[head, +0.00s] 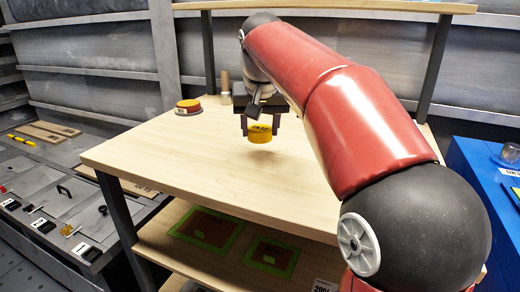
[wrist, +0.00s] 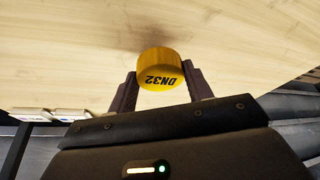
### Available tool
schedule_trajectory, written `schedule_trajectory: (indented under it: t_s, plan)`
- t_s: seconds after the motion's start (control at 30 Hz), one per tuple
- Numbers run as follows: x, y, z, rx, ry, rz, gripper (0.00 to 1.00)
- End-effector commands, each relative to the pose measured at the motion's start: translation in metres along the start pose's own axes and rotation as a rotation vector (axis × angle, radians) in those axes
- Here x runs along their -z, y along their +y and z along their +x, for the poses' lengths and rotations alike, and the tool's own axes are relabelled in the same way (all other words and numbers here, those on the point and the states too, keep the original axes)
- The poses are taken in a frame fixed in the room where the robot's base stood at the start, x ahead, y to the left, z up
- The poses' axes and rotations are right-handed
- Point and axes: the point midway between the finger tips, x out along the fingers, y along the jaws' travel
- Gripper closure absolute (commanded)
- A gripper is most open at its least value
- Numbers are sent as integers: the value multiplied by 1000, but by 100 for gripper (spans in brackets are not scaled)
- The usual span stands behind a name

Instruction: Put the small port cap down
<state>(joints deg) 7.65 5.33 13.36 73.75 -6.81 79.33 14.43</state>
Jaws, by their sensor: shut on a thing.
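The small port cap (head: 260,134) is a short yellow cylinder with a dark marking. In the wrist view the cap (wrist: 158,68) reads "DN32". My gripper (head: 261,126) is shut on it, one finger on each side; the fingers also show in the wrist view (wrist: 160,86). The cap is over the light wooden tabletop (head: 190,155). A soft dark shadow lies on the wood beside it in the wrist view. I cannot tell for sure whether its underside touches the wood.
A pale cylinder (head: 225,85) stands behind my gripper. The front of the tabletop is clear. Green-edged panels (head: 207,230) lie on the shelf below. A blue surface (head: 480,185) is at right, a grey bench (head: 60,215) at left.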

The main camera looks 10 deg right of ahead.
Motion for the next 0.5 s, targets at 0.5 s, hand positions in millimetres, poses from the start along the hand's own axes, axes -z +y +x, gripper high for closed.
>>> schedule_trajectory:
  t_s: [0.5]
  plan:
    - [-16,0,39,1,2,0,74]
